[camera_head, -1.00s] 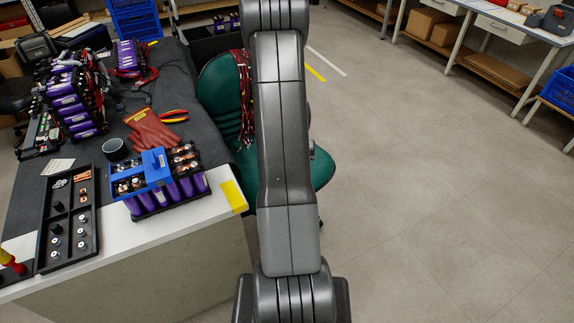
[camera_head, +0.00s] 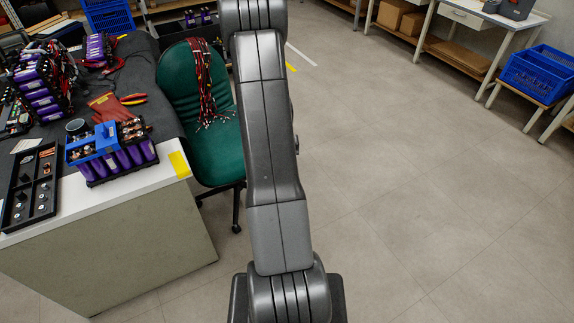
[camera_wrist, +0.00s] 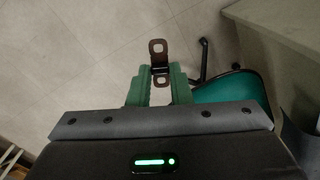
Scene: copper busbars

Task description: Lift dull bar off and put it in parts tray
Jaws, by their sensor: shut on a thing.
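In the wrist view my gripper (camera_wrist: 160,72) has green fingers shut on a dull brown bar (camera_wrist: 158,49) with a hole in its end. The bar sticks out past the fingertips, over bare floor, clear of the bench. Part of it is hidden between the fingers. My gripper is not visible in the head view. The black parts tray (camera_head: 33,172) with compartments lies on the bench at the left edge of the head view, holding small parts. Beside it stands the purple-cell battery module (camera_head: 123,158) with a blue frame on top and copper pieces showing.
A green chair (camera_head: 190,85) with red and black cables over its back stands beside the bench (camera_head: 120,255). A grey cup (camera_head: 77,128), red gloves (camera_head: 108,107) and pliers lie behind the module. Open floor (camera_head: 420,190) spreads to the right.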

